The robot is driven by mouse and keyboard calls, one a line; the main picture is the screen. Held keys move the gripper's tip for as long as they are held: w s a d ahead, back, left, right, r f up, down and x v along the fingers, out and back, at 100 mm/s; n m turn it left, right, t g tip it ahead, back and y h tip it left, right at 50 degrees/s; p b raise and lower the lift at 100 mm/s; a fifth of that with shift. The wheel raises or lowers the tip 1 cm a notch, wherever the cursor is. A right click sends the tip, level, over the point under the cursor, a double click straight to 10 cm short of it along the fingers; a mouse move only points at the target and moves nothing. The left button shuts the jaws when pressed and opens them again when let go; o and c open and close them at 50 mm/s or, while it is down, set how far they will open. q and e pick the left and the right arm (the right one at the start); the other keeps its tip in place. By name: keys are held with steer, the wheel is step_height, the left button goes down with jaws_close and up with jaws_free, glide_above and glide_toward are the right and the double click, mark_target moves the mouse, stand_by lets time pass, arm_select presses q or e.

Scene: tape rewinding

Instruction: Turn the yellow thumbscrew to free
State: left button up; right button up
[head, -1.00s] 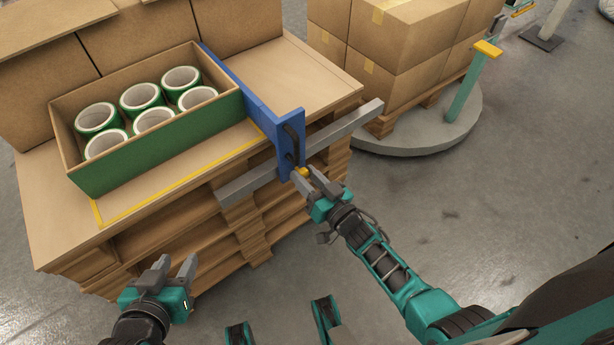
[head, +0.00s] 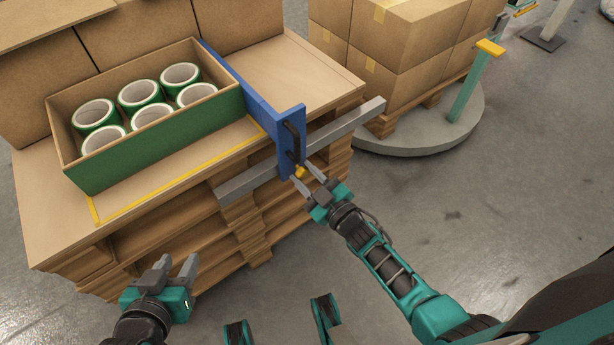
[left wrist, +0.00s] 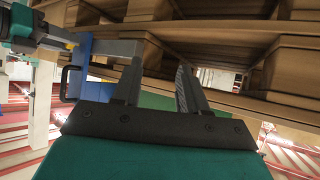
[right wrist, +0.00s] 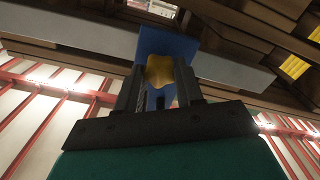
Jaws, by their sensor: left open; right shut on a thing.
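The yellow thumbscrew (head: 300,172) sits at the lower front end of the blue clamp bar (head: 266,112), which has a black handle (head: 291,140) and carries a grey crossbar (head: 345,133). My right gripper (head: 308,178) has its fingers around the thumbscrew. In the right wrist view the thumbscrew (right wrist: 160,72) shows between the two fingertips (right wrist: 160,85), with the blue bar behind it. My left gripper (head: 178,262) is open and empty, in front of the pallet and apart from everything. Its open fingers also show in the left wrist view (left wrist: 155,80).
A green-fronted box (head: 165,146) with several tape rolls (head: 138,92) stands on the wooden tabletop (head: 285,65), left of the blue bar. Stacked pallets (head: 240,225) lie below. Cartons (head: 400,60) stand behind right on a round grey base (head: 430,130). The floor at right is clear.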

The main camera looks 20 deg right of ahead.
steer(key=n+b, duration=0.1)
steer(key=n, duration=0.3)
steer(key=shift+f+n, duration=0.1)
steer(key=shift+n, duration=0.3)
steer(key=n+b, duration=0.1)
steer(key=n, duration=0.2)
steer(key=shift+f+n, duration=0.1)
steer(key=shift+n, duration=0.2)
steer(key=n+b, duration=0.1)
steer(key=n, duration=0.2)
steer(key=shift+b, duration=0.35)
steer(key=shift+n, duration=1)
steer(key=shift+n+b, duration=0.55)
steer(key=shift+n, duration=0.15)
arm_select(q)
steer(key=f, duration=0.1)
steer(key=d+f, duration=0.1)
steer(key=shift+w+d+f, duration=0.1)
steer(key=shift+w+f, duration=0.1)
steer(key=shift+f, duration=0.3)
arm_select(e)
steer(key=shift+n, duration=0.3)
steer(key=o, duration=1)
